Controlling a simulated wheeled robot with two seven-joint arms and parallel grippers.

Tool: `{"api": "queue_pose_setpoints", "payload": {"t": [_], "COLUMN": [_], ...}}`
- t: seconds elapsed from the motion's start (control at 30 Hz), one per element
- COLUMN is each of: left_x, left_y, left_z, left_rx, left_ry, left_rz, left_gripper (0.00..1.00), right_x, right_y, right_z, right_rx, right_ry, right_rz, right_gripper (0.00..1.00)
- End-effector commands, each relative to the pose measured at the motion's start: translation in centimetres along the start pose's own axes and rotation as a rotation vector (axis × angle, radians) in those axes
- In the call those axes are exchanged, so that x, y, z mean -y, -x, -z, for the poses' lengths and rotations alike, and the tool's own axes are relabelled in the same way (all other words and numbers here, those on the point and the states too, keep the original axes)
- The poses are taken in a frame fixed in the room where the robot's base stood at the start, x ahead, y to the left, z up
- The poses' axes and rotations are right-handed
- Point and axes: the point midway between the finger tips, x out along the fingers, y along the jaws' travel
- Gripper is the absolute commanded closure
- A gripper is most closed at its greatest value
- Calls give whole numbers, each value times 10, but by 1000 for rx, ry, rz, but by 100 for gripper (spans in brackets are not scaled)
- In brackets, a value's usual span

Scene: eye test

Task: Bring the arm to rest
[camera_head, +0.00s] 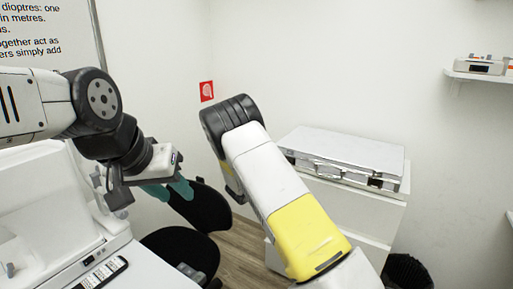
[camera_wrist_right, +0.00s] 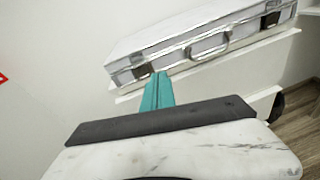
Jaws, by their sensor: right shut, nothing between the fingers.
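My left gripper (camera_head: 172,190) hangs at the left of the head view, its teal fingers a little apart with nothing seen between them. It is in the air near the white machine and in front of the black chair. My right arm (camera_head: 270,180) rises from the bottom and bends away at its dark elbow. Its gripper is hidden in the head view. In the right wrist view my right gripper (camera_wrist_right: 158,90) has its teal fingers together and empty, with the silver case (camera_wrist_right: 190,45) beyond them.
The silver case (camera_head: 340,152) lies on a white cabinet (camera_head: 355,205) right of my arm. A black chair (camera_head: 205,205) stands between the arms. A white machine (camera_head: 45,205) and a remote-like keypad (camera_head: 102,273) are at left. A wall shelf (camera_head: 480,77) is at upper right.

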Motion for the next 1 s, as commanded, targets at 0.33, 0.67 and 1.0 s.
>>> {"api": "queue_pose_setpoints", "payload": {"t": [0.33,0.67,1.0], "left_x": [0,0,0], "left_y": [0,0,0], "left_z": [0,0,0], "left_rx": [0,0,0], "left_ry": [0,0,0], "left_rz": [0,0,0], "left_gripper": [64,64,64], "right_x": [146,229,263], "right_y": [33,131,255], "right_z": [-87,-131,-170], "right_rx": [-246,-490,-747], "right_ry": [-645,-1250,-1833], "right_rz": [489,850,1096], "right_gripper": [100,100,100]}}
